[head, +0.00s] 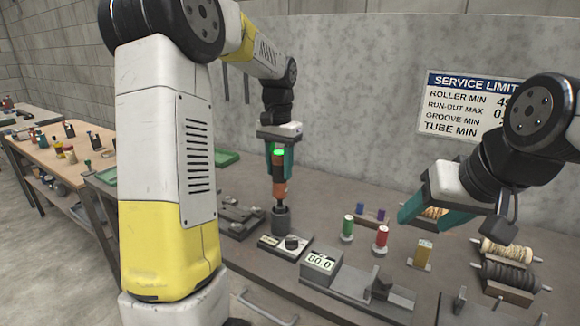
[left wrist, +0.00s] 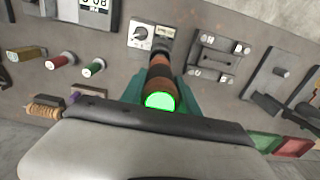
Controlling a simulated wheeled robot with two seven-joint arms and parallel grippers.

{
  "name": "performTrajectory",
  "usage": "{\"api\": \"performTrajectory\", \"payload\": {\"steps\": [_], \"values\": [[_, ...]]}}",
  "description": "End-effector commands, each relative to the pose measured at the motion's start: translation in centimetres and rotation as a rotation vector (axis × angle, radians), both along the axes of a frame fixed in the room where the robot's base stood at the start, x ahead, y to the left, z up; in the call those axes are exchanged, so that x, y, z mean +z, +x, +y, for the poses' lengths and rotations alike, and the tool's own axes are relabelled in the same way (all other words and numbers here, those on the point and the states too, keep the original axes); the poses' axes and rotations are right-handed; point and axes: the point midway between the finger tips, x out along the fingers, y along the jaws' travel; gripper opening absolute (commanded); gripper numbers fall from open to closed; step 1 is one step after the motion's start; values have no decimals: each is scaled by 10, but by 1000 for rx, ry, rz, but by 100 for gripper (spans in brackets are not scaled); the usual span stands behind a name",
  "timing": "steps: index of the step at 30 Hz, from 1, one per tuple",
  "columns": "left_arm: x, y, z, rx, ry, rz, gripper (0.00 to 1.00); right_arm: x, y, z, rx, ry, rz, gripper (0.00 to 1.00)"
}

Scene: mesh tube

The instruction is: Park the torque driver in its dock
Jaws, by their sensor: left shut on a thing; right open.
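The torque driver (head: 280,190) is orange and black with a lit green top, and stands about upright. My left gripper (head: 279,165) is shut on its upper part. In the left wrist view the driver (left wrist: 160,76) shows from above between the teal fingers, green end toward the camera. Directly under it in the head view is a dark grey cylindrical cup (head: 281,219), which looks like the dock. The driver's lower end meets the cup's top; I cannot tell how far it is inside. My right gripper (head: 432,212) is open and empty, above the right side of the bench.
A dial box (head: 285,246) and a display box (head: 320,264) stand in front of the cup. The wall rises behind.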

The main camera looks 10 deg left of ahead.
Motion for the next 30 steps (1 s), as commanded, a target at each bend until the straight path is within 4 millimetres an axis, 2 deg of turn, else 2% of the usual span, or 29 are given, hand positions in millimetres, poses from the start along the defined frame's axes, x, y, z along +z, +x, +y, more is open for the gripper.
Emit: {"api": "performTrajectory", "payload": {"steps": [30], "values": [[-11, 0, 0, 0, 0, -2, 0, 0, 0, 0, 0, 0, 0, 56]]}}
